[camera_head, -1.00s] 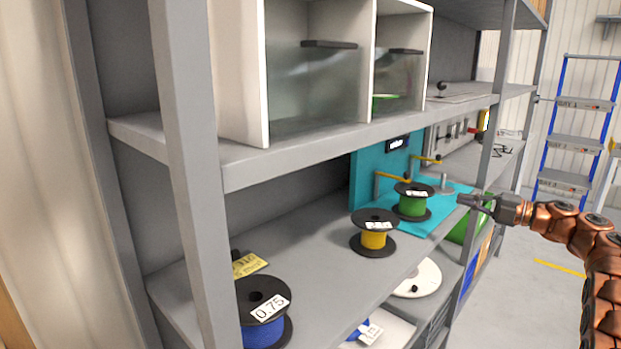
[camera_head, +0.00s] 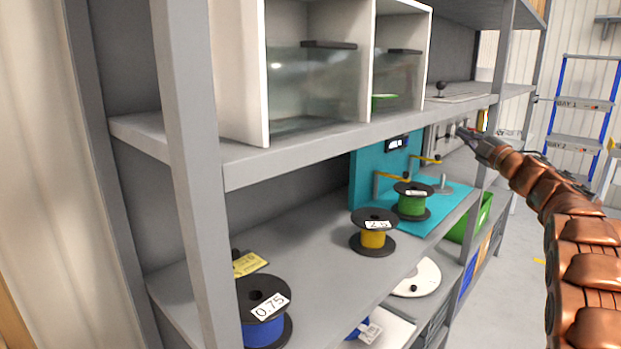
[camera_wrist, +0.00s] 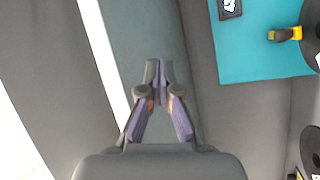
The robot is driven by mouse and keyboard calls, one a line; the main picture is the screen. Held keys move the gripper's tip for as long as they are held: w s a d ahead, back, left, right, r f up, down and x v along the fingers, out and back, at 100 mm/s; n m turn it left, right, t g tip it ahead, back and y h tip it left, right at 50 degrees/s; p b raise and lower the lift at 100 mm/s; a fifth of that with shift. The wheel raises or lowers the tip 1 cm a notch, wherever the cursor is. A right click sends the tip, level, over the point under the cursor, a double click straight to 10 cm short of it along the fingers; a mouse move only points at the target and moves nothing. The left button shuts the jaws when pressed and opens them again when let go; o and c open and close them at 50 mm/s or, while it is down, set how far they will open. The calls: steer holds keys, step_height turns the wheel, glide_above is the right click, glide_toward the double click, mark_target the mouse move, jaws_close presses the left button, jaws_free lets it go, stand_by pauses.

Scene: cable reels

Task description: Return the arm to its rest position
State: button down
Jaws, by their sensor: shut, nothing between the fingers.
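My gripper (camera_head: 467,136) is at the end of my copper-coloured arm, at the right in the head view, in front of the upper shelf's edge and a rack post. In the wrist view my gripper (camera_wrist: 158,66) has its two fingertips together with nothing between them. No reel is in it. A green reel (camera_head: 412,204) stands on the teal board, and a yellow reel (camera_head: 373,239) stands on the grey shelf to its left. A blue reel (camera_head: 263,329) labelled 0.75 stands at the near end of that shelf.
The grey rack post (camera_head: 185,175) and upper shelf edge (camera_head: 330,146) are close to the arm's side. Open floor (camera_head: 510,270) lies right of the rack.

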steer(key=s+d+f+m+g+h, duration=0.25)
steer(key=s+m+h, duration=0.55)
steer(key=m+h, duration=0.5)
steer(key=s+a+f+m+g+y, duration=0.1)
steer(key=s+a+f+m+g, duration=0.1)
steer(key=s+a+f+g, duration=0.8)
steer(key=s+a+f+m+y, duration=0.2)
steer(key=s+f, duration=0.5)
steer(key=s, duration=0.9)
steer(key=s+a+f+m+g+y, duration=0.15)
steer(key=s+a+f+g, duration=0.4)
steer(key=s, duration=0.75)
steer(key=s+a+f+g+y, duration=0.15)
steer(key=s+a+f, duration=0.25)
steer(key=s, duration=0.5)
steer(key=s+a+f+g, duration=0.2)
steer(key=s+a+f, duration=0.25)
steer(key=s, duration=0.35)
step_height(320, 180, up, 8)
steer(key=p, duration=0.6)
steer(key=shift+a+f, duration=0.15)
steer(key=shift+f, duration=0.1)
steer(key=shift+n, duration=0.35)
